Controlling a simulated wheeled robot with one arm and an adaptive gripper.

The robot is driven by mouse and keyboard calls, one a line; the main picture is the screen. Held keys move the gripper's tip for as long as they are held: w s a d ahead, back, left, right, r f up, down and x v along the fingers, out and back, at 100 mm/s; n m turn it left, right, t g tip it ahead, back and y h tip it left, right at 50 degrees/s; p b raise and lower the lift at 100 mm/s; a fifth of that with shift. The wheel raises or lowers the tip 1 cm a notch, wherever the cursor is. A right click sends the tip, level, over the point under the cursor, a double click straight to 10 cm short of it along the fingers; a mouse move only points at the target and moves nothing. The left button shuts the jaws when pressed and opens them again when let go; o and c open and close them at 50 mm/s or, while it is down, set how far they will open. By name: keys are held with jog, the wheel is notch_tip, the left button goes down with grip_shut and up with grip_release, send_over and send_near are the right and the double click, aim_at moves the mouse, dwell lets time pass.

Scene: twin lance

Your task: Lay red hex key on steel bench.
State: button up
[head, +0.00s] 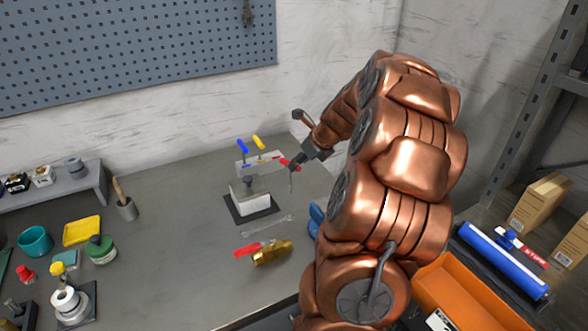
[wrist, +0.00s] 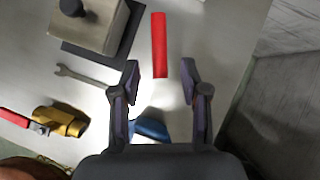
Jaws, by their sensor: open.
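The red hex key (head: 285,162) shows its red handle at the right end of a grey rack (head: 245,167), where keys with blue (head: 242,145) and yellow (head: 258,142) handles also stand. My gripper (head: 297,165) is beside the red handle in the head view and partly covers it. In the wrist view the red handle (wrist: 159,45) lies ahead of my open gripper (wrist: 161,75), with its near end between the two fingertips and a gap on each side. I cannot tell how the key's shaft sits. The steel bench (head: 180,260) spreads below.
A block on a dark mat (head: 250,202) stands in front of the rack. A wrench (head: 270,224), a brass valve with a red handle (head: 270,252) and a blue object (head: 315,215) lie nearby. Bare bench lies left of the valve.

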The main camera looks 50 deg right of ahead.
jog(key=v, duration=0.7)
jog(key=s+a+f+n+g+y, duration=0.1)
jog(key=s+a+n+g, duration=0.1)
jog(key=a+n, duration=0.95)
jog(key=s+a+f+n+g+y, duration=0.1)
jog(key=s+a+n+g, duration=0.15)
jog(key=a+n, duration=0.95)
jog(key=s+a+f+n+g+h, duration=0.1)
jog(key=s+a+f+n+g, duration=0.1)
jog(key=s+a+n, duration=0.4)
jog(key=s+a+f+n+g+h, duration=0.1)
jog(key=s+a+n, duration=0.5)
jog(key=s, duration=0.6)
jog(key=a+f+g, duration=0.1)
jog(key=a, duration=0.1)
jog(key=shift+s+a+b, duration=0.25)
jog(key=shift+a+b, duration=0.1)
jog(key=shift+b, duration=0.05)
